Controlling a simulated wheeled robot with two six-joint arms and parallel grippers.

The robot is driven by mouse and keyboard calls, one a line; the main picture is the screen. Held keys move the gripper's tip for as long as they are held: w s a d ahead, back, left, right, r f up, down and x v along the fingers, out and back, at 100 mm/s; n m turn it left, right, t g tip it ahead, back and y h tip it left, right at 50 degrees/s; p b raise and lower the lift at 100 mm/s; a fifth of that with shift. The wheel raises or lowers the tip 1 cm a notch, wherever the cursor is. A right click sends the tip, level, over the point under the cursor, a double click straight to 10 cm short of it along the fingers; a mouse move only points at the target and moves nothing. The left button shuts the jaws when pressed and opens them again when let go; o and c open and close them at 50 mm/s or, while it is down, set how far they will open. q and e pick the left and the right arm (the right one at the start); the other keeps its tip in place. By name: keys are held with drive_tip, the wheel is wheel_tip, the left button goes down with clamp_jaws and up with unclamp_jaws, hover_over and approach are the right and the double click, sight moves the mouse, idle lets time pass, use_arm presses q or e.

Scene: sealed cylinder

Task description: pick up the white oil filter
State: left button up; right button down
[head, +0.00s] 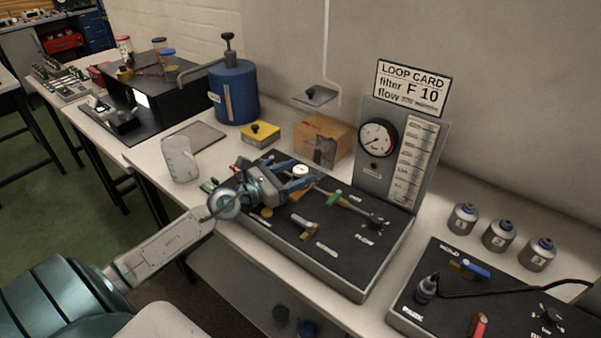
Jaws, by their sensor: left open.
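A small white round piece (300,170), which looks like the white oil filter, shows on the black board (342,262) with pipe fittings. My left gripper (308,180) reaches in from the left over this board. Its fingers are open and point right, with the white piece at or between their tips. I cannot tell whether they touch it. The gripper body and fingers hide part of the board and the fittings under them. My right gripper is not in view.
A gauge panel (392,150) stands behind the board, with a cardboard box (322,137) and yellow box (259,134) to its left. A clear jug (180,158) stands left of my gripper. Several grey canisters (499,236) and a second black board (440,316) are at right.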

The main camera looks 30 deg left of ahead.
use_arm(q)
drive_tip(key=shift+w+d, duration=0.1)
drive_tip(key=shift+w, duration=0.1)
drive_tip(key=c, duration=1.1)
drive_tip(key=shift+r, duration=0.15)
